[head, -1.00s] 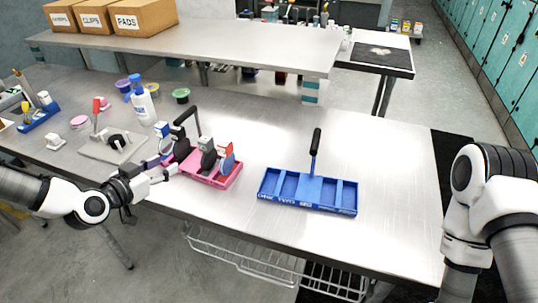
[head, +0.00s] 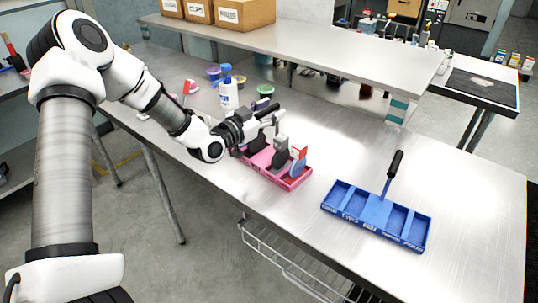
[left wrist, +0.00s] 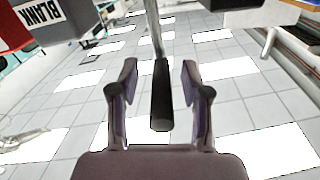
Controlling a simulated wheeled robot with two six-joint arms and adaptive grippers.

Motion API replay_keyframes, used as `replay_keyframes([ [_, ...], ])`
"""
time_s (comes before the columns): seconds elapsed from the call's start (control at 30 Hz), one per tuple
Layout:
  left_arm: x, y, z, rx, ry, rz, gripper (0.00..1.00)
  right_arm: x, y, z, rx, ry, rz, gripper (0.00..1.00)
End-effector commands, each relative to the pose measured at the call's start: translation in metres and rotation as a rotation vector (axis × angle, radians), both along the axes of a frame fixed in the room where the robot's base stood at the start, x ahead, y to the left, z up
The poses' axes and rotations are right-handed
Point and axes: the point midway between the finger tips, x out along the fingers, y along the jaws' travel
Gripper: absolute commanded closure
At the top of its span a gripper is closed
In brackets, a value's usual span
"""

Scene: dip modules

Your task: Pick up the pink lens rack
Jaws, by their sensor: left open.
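The pink lens rack (head: 290,184) stands on the metal table in the head view, with dark, grey, red and blue pieces standing in it. My left gripper (head: 274,113) is over the rack's far-left part, at the height of its handle. In the left wrist view the black handle grip (left wrist: 161,98) lies between the two open fingers of my left gripper (left wrist: 160,95), with a gap on both sides. The rack's tray does not show clearly in the left wrist view. My right gripper is not in view.
A blue rack (head: 375,216) with an upright black handle stands to the right on the table. A white bottle with a blue cap (head: 228,92) and a green tub (head: 265,89) stand behind my left gripper.

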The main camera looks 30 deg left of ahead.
Motion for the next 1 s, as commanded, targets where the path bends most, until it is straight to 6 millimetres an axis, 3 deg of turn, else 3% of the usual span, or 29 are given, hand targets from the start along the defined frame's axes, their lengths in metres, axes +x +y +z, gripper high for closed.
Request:
replay_keyframes([
  [0.13, 0.0, 0.0, 0.0, -0.001, 0.0, 0.001, 0.56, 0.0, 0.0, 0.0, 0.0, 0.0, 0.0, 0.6],
  [0.27, -0.001, 0.0, 0.0, -0.001, 0.0, 0.001, 1.0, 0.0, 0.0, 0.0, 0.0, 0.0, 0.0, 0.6],
  [0.73, -0.001, 0.001, 0.004, -0.001, -0.001, 0.001, 1.0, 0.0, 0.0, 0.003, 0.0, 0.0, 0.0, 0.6],
  [1.0, 0.0, 0.001, 0.024, -0.001, -0.002, 0.002, 1.0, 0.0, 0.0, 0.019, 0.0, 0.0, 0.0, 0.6],
])
